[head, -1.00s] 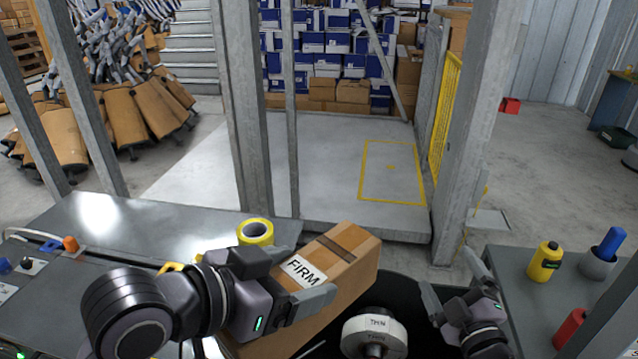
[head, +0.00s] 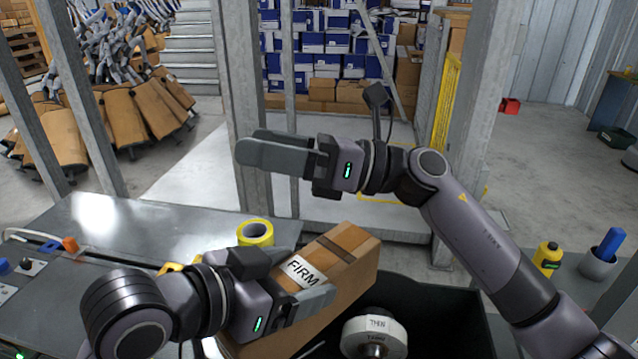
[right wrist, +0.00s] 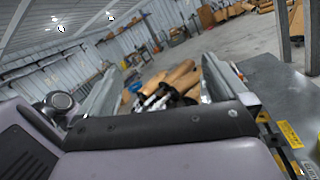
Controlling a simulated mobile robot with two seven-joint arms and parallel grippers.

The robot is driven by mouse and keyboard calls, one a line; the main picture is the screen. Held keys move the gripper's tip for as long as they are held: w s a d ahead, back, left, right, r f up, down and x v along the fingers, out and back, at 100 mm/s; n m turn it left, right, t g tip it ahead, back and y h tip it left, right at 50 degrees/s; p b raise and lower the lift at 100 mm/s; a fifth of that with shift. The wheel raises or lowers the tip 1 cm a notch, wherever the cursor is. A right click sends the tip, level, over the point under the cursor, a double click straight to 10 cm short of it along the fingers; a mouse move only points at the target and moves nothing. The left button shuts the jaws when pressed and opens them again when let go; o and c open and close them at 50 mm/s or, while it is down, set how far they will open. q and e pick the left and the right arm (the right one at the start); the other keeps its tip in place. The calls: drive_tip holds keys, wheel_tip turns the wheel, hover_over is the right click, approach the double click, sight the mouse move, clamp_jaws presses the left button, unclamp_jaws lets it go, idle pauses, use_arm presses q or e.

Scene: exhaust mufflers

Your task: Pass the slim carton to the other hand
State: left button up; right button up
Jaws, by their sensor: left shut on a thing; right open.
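The slim carton (head: 345,268) is a long brown box with darker tape and a white label reading FIRM. It lies at a slant in the lower middle of the head view. My left gripper (head: 305,284) is shut on it around the middle, and the near end is partly hidden behind that gripper and arm. My right gripper (head: 250,148) is open and empty, above and beyond the carton, apart from it, its fingers pointing left. In the right wrist view its open fingers (right wrist: 160,80) show only distant background between them; the carton is not seen there.
A yellow tape roll (head: 255,232) sits on the grey bench (head: 130,225) left of the carton. A round white item labelled THIN (head: 375,332) is near a dark bin (head: 440,295). A yellow bottle (head: 547,258) stands at right. Metal posts (head: 243,90) rise behind.

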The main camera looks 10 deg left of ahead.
drive_tip(key=s+a+n+g+h, duration=0.2)
drive_tip(key=s+a+n+h, duration=0.1)
drive_tip(key=n+h, duration=0.25)
drive_tip(key=n+t+h, duration=0.3)
drive_tip(key=n+h, duration=0.5)
drive_tip(key=h, duration=0.7)
hover_over(319, 257)
wheel_tip(319, 257, down, 3)
wheel_tip(319, 257, down, 12)
drive_tip(key=shift+f, duration=0.1)
